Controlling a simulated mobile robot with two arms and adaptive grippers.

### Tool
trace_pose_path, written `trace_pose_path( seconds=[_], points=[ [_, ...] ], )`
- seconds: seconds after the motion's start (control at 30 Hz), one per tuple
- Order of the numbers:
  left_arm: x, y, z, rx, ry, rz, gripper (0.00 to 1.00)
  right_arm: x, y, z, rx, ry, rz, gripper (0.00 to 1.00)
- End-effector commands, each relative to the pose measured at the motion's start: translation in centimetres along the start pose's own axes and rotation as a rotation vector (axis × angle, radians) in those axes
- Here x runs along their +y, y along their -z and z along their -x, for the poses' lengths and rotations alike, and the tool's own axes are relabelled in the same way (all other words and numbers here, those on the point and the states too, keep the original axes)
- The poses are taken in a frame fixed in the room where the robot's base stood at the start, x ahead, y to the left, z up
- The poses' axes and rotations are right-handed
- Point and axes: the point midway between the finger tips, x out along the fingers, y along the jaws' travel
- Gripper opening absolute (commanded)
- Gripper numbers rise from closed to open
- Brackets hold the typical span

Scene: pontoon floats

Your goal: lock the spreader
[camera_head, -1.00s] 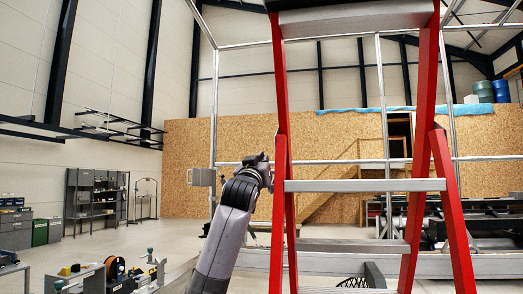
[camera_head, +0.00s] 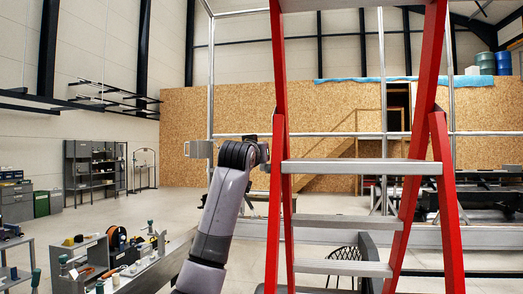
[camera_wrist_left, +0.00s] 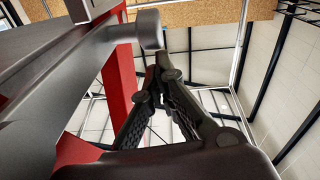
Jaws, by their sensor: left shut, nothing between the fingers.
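A red stepladder (camera_head: 438,130) with grey steps (camera_head: 362,167) stands open in front of me in the head view. My left arm rises beside its left red rail, and the wrist is bent toward that rail. The fingers are not clear there. In the left wrist view my left gripper (camera_wrist_left: 160,78) is shut and empty. A red rail (camera_wrist_left: 120,75) is left of the fingers. A large grey bar (camera_wrist_left: 55,90) with a rounded end runs diagonally close by; I cannot tell whether it is the spreader. My right gripper is not in view.
A low grey bench (camera_head: 135,272) with tools and spools stands at the lower left. A dark mesh chair (camera_head: 343,262) shows behind the ladder's lower steps. Metal scaffold poles (camera_head: 384,110) stand behind the ladder. The floor at left is open.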

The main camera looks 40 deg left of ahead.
Motion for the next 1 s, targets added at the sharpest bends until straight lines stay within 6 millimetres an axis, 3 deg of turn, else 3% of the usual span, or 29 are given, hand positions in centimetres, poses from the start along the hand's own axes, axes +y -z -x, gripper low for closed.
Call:
trace_pose_path(
  seconds=[0.27, 0.43, 1.0],
  points=[
    [0.0, 0.0, 0.1, 0.001, 0.000, 0.000, 0.00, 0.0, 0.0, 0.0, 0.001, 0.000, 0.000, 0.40],
    [0.0, 0.0, 1.4, 0.003, -0.001, -0.001, 0.00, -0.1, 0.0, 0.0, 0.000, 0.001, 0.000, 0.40],
    [0.0, 0.0, 10.7, 0.002, -0.001, 0.000, 0.00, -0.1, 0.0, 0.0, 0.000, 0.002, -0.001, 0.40]
  ],
)
